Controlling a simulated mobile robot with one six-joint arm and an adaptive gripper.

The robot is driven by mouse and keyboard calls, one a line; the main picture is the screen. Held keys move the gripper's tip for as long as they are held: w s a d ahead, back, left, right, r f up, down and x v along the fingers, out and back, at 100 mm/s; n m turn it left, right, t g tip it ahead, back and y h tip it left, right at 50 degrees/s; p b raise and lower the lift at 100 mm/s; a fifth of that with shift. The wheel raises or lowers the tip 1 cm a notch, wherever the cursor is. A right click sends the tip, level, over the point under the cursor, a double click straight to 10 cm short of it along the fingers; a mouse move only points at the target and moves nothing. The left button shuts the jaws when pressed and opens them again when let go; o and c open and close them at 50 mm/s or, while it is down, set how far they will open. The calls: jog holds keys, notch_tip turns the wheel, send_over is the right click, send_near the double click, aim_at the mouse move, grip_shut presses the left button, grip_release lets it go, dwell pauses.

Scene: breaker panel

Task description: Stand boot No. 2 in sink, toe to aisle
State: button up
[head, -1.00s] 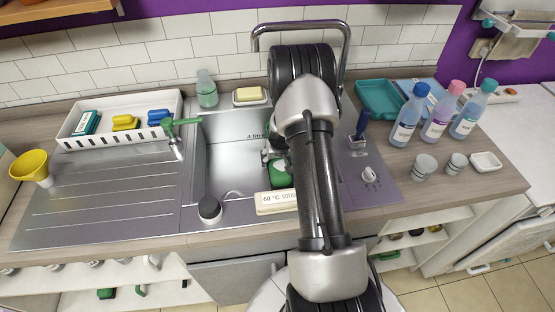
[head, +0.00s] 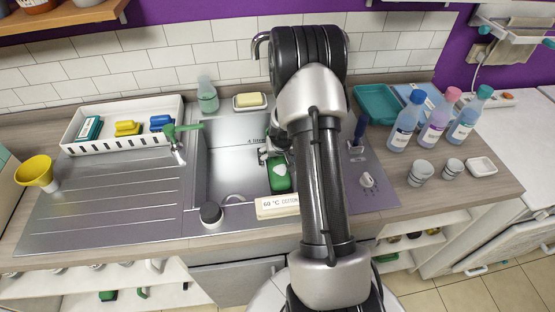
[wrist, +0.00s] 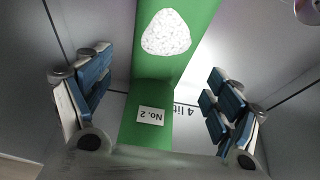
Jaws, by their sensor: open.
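The green boot (head: 279,180) is inside the steel sink (head: 228,168), towards its right side. In the wrist view the boot (wrist: 162,70) shows a white rounded patch and a label reading "No. 2". Its part with the patch extends towards the front, aisle side of the sink; the label end is nearer the back wall. My gripper (wrist: 155,110) is open, with one blue-padded finger on each side of the boot and a visible gap on both sides. In the head view my gripper (head: 268,152) is at the boot's back end, partly hidden by my arm. The boot's underside is hidden.
A green-handled tap (head: 180,140) reaches over the sink's left edge. A white crate (head: 125,125) and yellow cup (head: 37,173) stand left. A "60 °C cotton" sign (head: 277,207) is at the sink's front. Bottles (head: 437,122) stand right. The drainer (head: 110,195) is clear.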

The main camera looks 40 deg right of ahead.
aim_at(279, 169)
jog(key=p+v, duration=0.1)
jog(key=v, duration=0.4)
jog(key=shift+r+p, duration=0.25)
jog(key=shift+p, duration=0.1)
jog(key=s+a+r+n+y, duration=0.1)
jog(key=s+a+r+n, duration=0.1)
jog(key=a+r, duration=0.8)
jog(key=s+a+r+n+y, duration=0.1)
jog(key=s+a+r+n, duration=0.15)
jog(key=a+r, duration=0.8)
jog(key=s+a+r+n, duration=0.1)
jog(key=s+a+r, duration=0.3)
jog(key=s, duration=0.5)
jog(key=s+a+r+n, duration=0.1)
jog(key=s+a+r, duration=0.3)
jog(key=s, duration=0.6)
jog(key=shift+a+r+t, duration=0.3)
jog(key=shift+s+d, duration=0.1)
